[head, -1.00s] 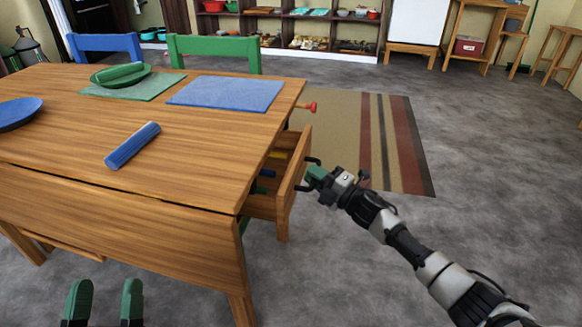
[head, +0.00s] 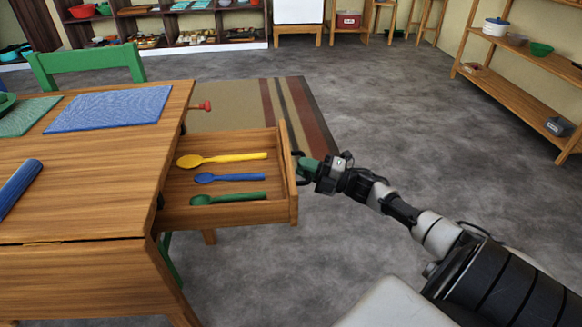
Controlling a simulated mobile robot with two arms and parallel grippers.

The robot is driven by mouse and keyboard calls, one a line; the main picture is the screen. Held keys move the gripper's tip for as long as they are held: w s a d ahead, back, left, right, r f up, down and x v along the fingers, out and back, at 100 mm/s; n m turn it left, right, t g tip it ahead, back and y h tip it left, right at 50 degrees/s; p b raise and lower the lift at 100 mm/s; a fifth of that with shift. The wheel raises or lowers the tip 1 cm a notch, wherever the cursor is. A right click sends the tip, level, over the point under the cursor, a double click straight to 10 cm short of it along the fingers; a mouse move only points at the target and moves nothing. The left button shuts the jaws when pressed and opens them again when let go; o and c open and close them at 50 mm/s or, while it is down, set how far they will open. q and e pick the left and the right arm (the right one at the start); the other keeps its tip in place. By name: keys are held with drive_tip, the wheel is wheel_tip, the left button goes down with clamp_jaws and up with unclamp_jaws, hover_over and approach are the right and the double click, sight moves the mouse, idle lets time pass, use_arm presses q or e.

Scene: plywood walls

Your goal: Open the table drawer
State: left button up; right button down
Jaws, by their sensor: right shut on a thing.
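The table drawer (head: 280,212) stands far out from the right end of the wooden table (head: 90,215). Inside it lie a yellow spoon (head: 222,158), a blue spoon (head: 230,178) and a green spoon (head: 228,198). My right gripper (head: 303,166) is at the outer face of the drawer front, shut on the drawer handle, which is mostly hidden by the green fingers. My left gripper is out of view.
A red knob (head: 201,106) sticks out from the table's end beyond the drawer. A blue mat (head: 110,106) and a blue rolled cloth (head: 16,186) lie on the table. A green chair (head: 88,65) stands behind. Shelves (head: 530,70) line the right wall. The grey floor between is clear.

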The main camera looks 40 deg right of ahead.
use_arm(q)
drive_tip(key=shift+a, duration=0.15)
use_arm(e)
drive_tip(key=shift+s+d, duration=0.1)
drive_tip(key=shift+d, duration=0.1)
drive_tip(key=c, duration=1.6)
unclamp_jaws()
drive_tip(key=o, duration=0.5)
drive_tip(key=shift+s+d, duration=0.2)
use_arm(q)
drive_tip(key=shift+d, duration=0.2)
use_arm(e)
drive_tip(key=shift+a, duration=0.1)
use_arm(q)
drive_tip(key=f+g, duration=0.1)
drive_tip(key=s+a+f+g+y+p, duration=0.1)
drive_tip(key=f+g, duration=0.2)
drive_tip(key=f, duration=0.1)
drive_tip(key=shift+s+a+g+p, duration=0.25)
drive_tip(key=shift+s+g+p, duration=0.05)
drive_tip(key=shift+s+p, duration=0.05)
use_arm(e)
drive_tip(key=v, duration=1)
drive_tip(key=shift+s+d+f, duration=0.15)
drive_tip(key=shift+s+d, duration=0.1)
drive_tip(key=shift+d, duration=0.05)
